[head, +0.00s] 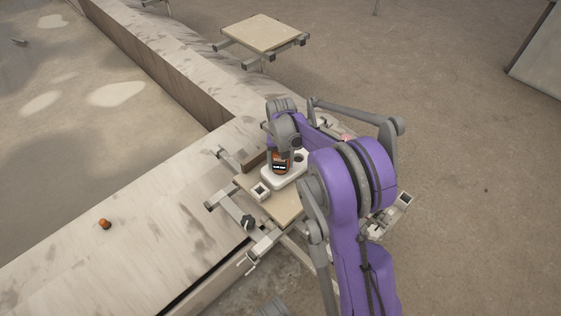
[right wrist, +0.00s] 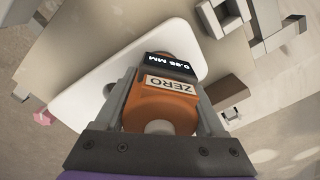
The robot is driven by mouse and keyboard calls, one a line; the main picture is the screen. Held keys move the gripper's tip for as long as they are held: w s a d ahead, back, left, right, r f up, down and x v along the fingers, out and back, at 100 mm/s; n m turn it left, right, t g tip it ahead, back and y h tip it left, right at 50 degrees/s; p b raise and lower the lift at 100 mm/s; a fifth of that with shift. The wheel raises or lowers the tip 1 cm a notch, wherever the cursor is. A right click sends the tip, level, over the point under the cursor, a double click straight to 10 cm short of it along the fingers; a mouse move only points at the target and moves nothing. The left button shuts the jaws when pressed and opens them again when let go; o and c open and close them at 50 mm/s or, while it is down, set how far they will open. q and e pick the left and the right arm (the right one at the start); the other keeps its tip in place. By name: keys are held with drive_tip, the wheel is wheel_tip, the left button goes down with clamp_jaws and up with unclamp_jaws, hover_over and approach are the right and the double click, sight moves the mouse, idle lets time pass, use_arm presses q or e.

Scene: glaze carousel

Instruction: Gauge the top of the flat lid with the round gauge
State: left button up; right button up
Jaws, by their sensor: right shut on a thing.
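My right gripper (head: 283,143) is shut on the round gauge (head: 281,160), an orange cylinder with a dark display. In the right wrist view the gauge (right wrist: 162,108) sits between the fingers, with a ZERO label and a display that seems to read 0.85 MM. The gauge is over the white rounded holder (head: 272,181); I cannot tell whether it touches it. A dark round hole shows at the holder's other end. I cannot pick out the flat lid for certain; a small orange-brown round piece (head: 105,224) lies on the pale ledge at left. My left gripper is not in view.
The holder stands on a small wooden board (head: 284,209) with metal clamps at its corners. A brown block (right wrist: 229,92) stands beside the holder. A pink thing (right wrist: 42,117) is at its other side. Another clamped board (head: 262,33) is at the back. The ledge at left is mostly clear.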

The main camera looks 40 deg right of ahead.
drive_tip(key=o, duration=1.4)
drive_tip(key=shift+r, duration=0.1)
